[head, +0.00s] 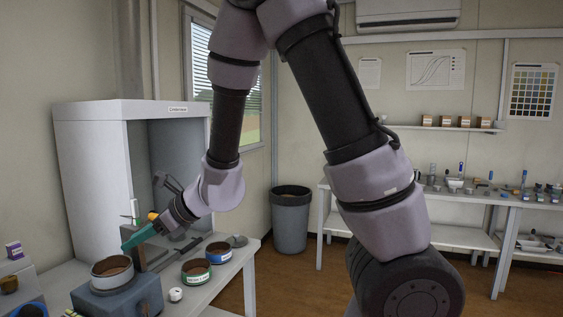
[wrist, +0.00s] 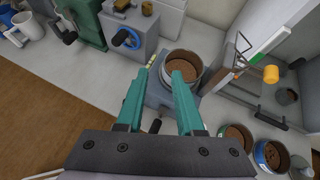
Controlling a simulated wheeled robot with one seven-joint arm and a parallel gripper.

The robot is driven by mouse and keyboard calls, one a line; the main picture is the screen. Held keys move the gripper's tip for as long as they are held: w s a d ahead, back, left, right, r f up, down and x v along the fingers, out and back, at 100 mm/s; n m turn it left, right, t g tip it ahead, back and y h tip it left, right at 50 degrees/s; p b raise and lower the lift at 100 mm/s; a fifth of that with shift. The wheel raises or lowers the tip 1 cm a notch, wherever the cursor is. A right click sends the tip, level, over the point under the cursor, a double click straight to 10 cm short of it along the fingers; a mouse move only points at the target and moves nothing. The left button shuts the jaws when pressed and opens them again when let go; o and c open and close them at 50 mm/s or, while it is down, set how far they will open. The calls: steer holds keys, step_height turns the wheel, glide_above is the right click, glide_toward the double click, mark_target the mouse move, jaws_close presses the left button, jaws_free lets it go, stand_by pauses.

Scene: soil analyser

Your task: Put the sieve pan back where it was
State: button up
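A round metal pan with brown soil (head: 112,279) sits on a blue-grey device (head: 122,302) on the left bench; it also shows in the wrist view (wrist: 198,76). Two similar pans stand to its right, one with a green band (head: 196,277) and one with a blue band (head: 218,257). I cannot tell from labels which is the sieve pan. My gripper (head: 128,245) is at the upper right rim of the pan on the device. In the wrist view its teal fingers (wrist: 160,72) are apart, the right tip overlapping the pan's soil, the left tip outside its wall. Contact is unclear.
A device with a blue handwheel (wrist: 128,42) is left of the pan in the wrist view. A grey bin (head: 290,220) stands on the floor.

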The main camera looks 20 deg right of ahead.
steer(key=s+d+r+n+g, duration=0.2)
steer(key=s+d+r+n, duration=0.2)
steer(key=d+r+n, duration=0.7)
steer(key=s+d+r+n+t+h, duration=0.1)
steer(key=s+d+r+n+h, duration=0.1)
steer(key=d, duration=0.5)
steer(key=s+d+r+n+t+h, duration=0.2)
steer(key=d+r+h, duration=0.1)
steer(key=d, duration=0.5)
steer(key=s+d+r+n+t+h, duration=0.2)
steer(key=d+h, duration=0.2)
steer(key=d, duration=0.4)
steer(key=shift+d+r+n, duration=0.15)
steer(key=shift+r+n, duration=0.15)
steer(key=shift+r, duration=0.1)
